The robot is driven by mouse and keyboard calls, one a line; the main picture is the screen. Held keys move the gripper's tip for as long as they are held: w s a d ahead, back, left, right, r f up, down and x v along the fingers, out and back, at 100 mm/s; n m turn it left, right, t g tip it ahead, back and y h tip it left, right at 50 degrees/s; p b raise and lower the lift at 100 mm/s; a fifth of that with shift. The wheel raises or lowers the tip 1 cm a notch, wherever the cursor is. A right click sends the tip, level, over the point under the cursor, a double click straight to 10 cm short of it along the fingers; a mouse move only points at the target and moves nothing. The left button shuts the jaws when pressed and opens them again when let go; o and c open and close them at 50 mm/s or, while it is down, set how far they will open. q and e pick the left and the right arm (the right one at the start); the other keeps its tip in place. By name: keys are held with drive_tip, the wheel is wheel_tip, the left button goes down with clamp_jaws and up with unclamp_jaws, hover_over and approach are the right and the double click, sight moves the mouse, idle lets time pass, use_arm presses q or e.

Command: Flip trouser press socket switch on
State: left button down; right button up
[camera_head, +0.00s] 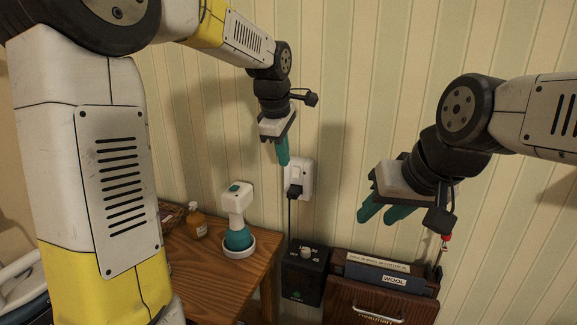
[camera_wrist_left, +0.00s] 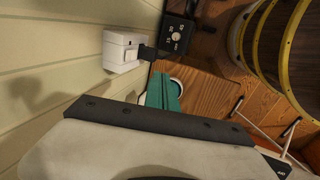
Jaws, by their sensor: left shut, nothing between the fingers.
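The white wall socket (camera_head: 305,180) is on the striped wall at the centre of the head view, with a black plug and cable (camera_head: 293,190) at its lower part. It also shows in the left wrist view (camera_wrist_left: 118,50), with the plug (camera_wrist_left: 148,53) beside it. The switch's position is too small to tell. My left gripper (camera_head: 283,160) is shut and empty, its teal fingers pointing down just above and left of the socket; its fingers (camera_wrist_left: 163,92) appear apart from the socket in the wrist view. My right gripper (camera_head: 378,214) is open and empty, right of the socket.
A black box with a dial (camera_head: 304,274) stands below the socket. A wooden table (camera_head: 215,270) at left holds a white-and-teal device (camera_head: 238,205) and an amber bottle (camera_head: 197,221).

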sight(296, 172)
use_arm(q)
drive_tip(key=shift+s+a+r, duration=0.1)
drive_tip(key=shift+s+r, duration=0.2)
drive_tip(key=shift+r, duration=0.25)
drive_tip(key=shift+w+d+r, duration=0.15)
drive_tip(key=shift+w+d, duration=0.05)
drive_tip(key=shift+w, duration=0.4)
drive_tip(key=x, duration=0.3)
drive_tip(key=w+x, duration=0.1)
drive_tip(key=x, duration=0.3)
drive_tip(key=w+x, duration=0.1)
drive_tip(key=x, duration=0.3)
drive_tip(key=shift+w+d+r, duration=0.1)
drive_tip(key=shift+d+r, duration=0.15)
drive_tip(key=shift+d, duration=0.05)
drive_tip(key=shift+w+d, duration=0.25)
drive_tip(key=shift+w, duration=0.4)
